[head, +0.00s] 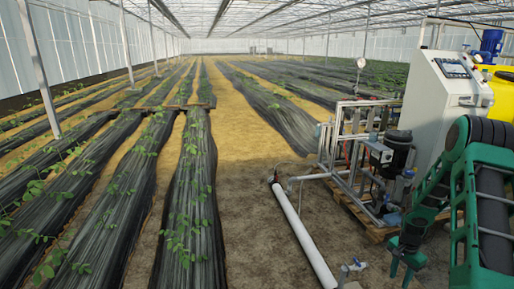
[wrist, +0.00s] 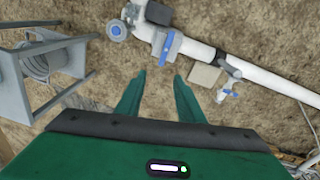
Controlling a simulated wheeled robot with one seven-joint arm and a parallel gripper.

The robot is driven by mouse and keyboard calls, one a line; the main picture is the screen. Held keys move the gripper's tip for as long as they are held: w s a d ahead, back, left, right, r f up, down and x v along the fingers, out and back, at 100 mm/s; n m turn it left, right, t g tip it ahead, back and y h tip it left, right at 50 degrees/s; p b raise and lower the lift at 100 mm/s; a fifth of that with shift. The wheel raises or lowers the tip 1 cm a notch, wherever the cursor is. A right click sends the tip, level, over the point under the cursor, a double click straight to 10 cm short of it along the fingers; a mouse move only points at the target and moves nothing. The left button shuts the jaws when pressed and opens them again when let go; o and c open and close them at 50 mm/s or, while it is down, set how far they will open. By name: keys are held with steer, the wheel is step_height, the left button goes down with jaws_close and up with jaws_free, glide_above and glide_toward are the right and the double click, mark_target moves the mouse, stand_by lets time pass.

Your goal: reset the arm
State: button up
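My gripper (wrist: 158,78) shows in the wrist view as two green fingers, spread apart with bare soil between them. It is open and empty. In the head view my gripper (head: 401,274) points down at the lower right, in front of the skid. My green and black arm bends at the right edge of that view. In the wrist view a white pipe valve with a blue handle (wrist: 171,46) lies just beyond the fingertips, apart from them as far as I can tell.
The metal-framed skid (head: 352,150) with a grey control cabinet (head: 440,100) stands beside my arm on a wooden pallet. A white pipe (head: 305,240) runs along the soil. A small blue-handled tap (wrist: 229,92) is right of my fingers. Black-covered plant rows (head: 190,200) fill the left.

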steer(key=s+a+r+n, duration=0.15)
steer(key=s+r, duration=0.25)
steer(key=r, duration=0.5)
steer(key=s+a+r+n, duration=0.1)
steer(key=s+a+r, duration=0.25)
steer(key=r, duration=0.55)
steer(key=s+a+r+n, duration=0.2)
steer(key=s+r, duration=0.2)
steer(key=r, duration=0.5)
steer(key=s+a+r+n, duration=0.1)
steer(key=s+a+r, duration=0.3)
steer(key=s, duration=0.6)
steer(key=s+a+r+n, duration=0.2)
steer(key=s+a+r, duration=0.3)
steer(key=s, duration=0.5)
steer(key=a, duration=0.2)
steer(key=shift+a+r+y, duration=0.2)
steer(key=shift+a+y, duration=0.2)
steer(key=shift+n, duration=0.25)
